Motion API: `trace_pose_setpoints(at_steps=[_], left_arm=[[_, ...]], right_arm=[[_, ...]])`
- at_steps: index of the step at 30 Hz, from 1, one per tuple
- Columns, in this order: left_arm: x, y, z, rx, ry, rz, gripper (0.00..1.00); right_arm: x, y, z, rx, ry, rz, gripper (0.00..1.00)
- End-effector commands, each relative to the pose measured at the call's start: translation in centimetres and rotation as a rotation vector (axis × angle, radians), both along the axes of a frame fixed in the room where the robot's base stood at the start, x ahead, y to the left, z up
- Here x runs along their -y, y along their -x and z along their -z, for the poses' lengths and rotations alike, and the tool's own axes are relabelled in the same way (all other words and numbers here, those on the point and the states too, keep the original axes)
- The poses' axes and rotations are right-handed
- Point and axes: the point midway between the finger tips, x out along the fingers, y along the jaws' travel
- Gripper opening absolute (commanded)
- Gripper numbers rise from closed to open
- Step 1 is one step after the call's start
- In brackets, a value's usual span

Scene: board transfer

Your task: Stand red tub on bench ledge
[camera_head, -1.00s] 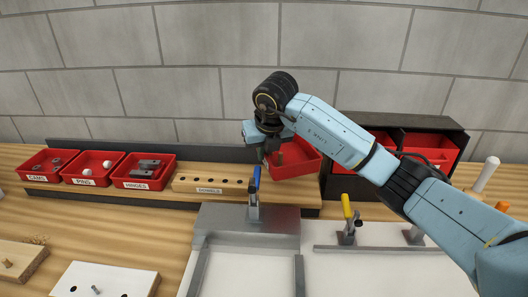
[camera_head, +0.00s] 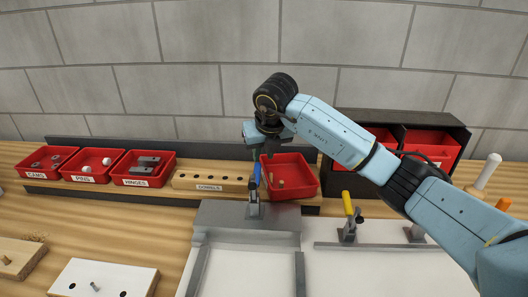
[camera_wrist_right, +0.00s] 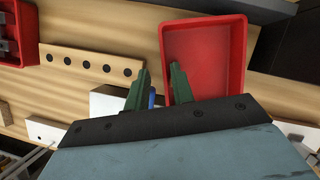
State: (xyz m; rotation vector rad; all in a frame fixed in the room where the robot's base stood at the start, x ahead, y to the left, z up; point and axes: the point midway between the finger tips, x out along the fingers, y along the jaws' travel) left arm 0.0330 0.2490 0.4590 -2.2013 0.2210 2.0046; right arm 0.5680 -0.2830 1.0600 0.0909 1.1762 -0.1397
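The red tub (camera_head: 298,172) sits level at the right end of the bench ledge (camera_head: 225,196), just right of the dowel block. In the right wrist view the red tub (camera_wrist_right: 207,60) looks empty inside. My right gripper (camera_wrist_right: 159,82) is open at the tub's left wall, one finger inside the tub and one outside, with a gap between them. In the head view the right gripper (camera_head: 268,168) is over the tub's left side, its fingertips partly hidden. Small tan spots show within the tub there; I cannot tell what they are. My left gripper is not in view.
Red trays of cams (camera_head: 47,162), pins (camera_head: 92,165) and hinges (camera_head: 144,169) and the wooden dowel block (camera_head: 210,182) fill the ledge to the left. A blue-handled clamp (camera_head: 255,185) stands in front of the tub. A black rack (camera_head: 335,180) stands close on its right.

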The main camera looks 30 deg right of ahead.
Motion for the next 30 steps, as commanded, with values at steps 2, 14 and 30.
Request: trace_pose_setpoints(at_steps=[2,14,30], left_arm=[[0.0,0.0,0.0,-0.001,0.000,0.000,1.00],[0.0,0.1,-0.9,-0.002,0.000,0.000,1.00],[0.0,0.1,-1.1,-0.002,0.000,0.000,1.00]], right_arm=[[0.0,0.0,0.0,0.000,0.000,0.000,0.24],[-0.1,0.7,-3.5,0.006,-0.001,-0.002,0.24],[-0.7,4.4,-12.0,0.002,-0.001,0.000,0.24]])
